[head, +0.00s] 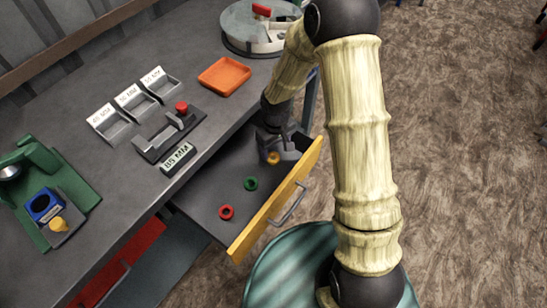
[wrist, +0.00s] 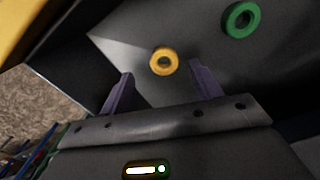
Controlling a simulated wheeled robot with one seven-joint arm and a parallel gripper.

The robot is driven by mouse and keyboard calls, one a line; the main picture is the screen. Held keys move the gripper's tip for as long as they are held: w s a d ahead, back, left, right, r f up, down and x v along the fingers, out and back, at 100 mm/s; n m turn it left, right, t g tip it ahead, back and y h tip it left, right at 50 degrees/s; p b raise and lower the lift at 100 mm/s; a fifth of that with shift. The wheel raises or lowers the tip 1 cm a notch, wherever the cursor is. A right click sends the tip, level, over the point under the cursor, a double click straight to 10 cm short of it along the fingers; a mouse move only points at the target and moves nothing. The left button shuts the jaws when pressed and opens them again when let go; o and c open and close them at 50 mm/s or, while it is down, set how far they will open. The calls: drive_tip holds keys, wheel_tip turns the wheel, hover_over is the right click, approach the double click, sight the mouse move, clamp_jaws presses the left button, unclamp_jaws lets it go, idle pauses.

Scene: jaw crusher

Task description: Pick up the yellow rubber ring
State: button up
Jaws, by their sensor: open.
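The yellow rubber ring (wrist: 165,61) lies flat on the floor of the open drawer (head: 215,188). In the wrist view it shows just beyond and between the two fingertips of my gripper (wrist: 161,80). In the head view the yellow ring (head: 273,158) is at the drawer's far end, partly hidden by my gripper (head: 277,160). My gripper is open and reaches down into the drawer. Whether the fingers reach down beside the ring I cannot tell.
A green ring (head: 250,184) and a red ring (head: 226,212) lie in the same drawer, nearer its front left. The drawer's yellow front panel (head: 262,221) stands close to my gripper. The bench top (head: 215,125) overhangs the drawer's back.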

sight(274, 158)
drive_tip(key=f, duration=0.4)
drive_tip(key=shift+s+a+f, duration=0.1)
drive_tip(key=shift+a+f, duration=0.15)
drive_tip(key=c, duration=1.1)
drive_tip(key=shift+o, duration=0.2)
drive_tip(key=shift+r, duration=0.15)
wheel_tip(274, 158, up, 10)
drive_tip(key=shift+p, duration=0.35)
